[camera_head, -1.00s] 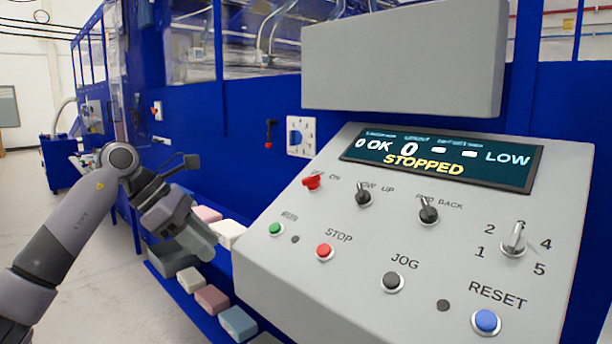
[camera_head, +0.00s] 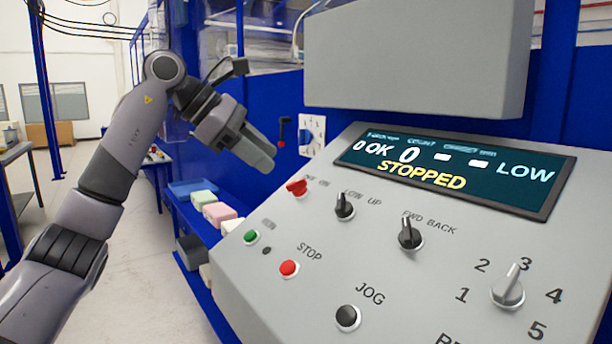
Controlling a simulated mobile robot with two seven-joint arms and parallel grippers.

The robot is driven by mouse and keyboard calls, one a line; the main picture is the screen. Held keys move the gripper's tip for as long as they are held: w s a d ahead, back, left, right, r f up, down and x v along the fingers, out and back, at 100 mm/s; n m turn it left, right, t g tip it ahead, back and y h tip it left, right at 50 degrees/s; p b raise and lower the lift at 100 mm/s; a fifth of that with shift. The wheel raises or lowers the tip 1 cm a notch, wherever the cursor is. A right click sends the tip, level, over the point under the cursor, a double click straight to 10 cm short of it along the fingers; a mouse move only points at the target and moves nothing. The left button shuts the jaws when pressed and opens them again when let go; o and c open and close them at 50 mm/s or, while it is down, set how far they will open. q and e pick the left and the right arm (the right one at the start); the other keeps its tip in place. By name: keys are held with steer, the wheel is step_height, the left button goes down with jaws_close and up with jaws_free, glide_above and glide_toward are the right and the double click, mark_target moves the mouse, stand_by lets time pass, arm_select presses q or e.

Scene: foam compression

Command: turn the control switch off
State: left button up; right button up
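The control switch is the small red switch (camera_head: 297,187) at the upper left of the grey sloped control panel (camera_head: 390,285). Its label looks like OFF and ON, partly covered by the switch. The red lever tilts toward the left, OFF side. My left gripper (camera_head: 262,157) is above and to the left of the switch, clear of the panel. Its fingers look together, with no gap and nothing between them. My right gripper is not in view.
Beside the switch are black selectors (camera_head: 345,205) and (camera_head: 410,233), a green button (camera_head: 251,237), a red STOP button (camera_head: 289,268), a black JOG button (camera_head: 348,317) and a speed knob (camera_head: 508,288). The display (camera_head: 450,170) reads STOPPED. A grey box (camera_head: 415,55) overhangs the panel. Foam blocks (camera_head: 218,213) lie left.

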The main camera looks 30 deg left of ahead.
mark_target(296, 182)
arm_select(q)
steer(key=shift+x, duration=3.45)
jaws_close()
